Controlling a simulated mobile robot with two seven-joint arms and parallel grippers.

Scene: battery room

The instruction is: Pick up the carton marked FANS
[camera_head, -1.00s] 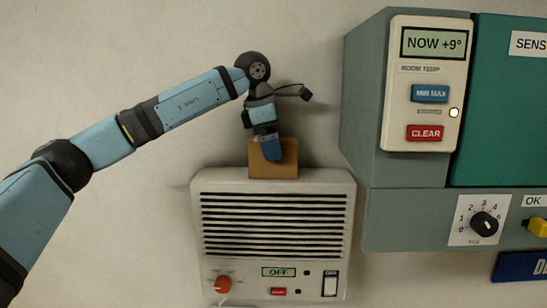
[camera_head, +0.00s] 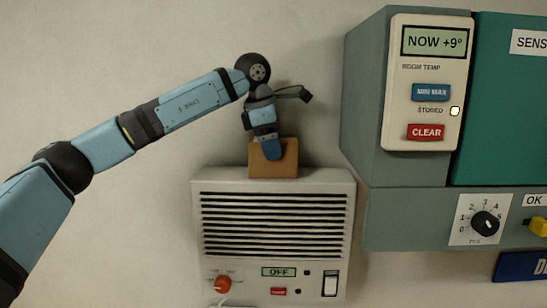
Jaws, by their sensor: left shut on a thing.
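A small brown carton (camera_head: 287,168) stands on top of the white wall heater unit in the middle of the view. No marking can be read on the side that shows, so I cannot tell if it says FANS. My left gripper (camera_head: 272,149) comes down from above and is shut on the carton, with a blue finger in front of its upper face. The finger hides part of the carton. The carton's bottom appears to be at the unit's top edge. My right gripper is not in view.
The white unit (camera_head: 275,256) has a slatted grille, a red knob (camera_head: 222,284) and a display reading OFF. To the right, a grey-green cabinet (camera_head: 400,215) juts out with a room temperature panel (camera_head: 427,85) reading NOW +9°. The wall around my left arm is clear.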

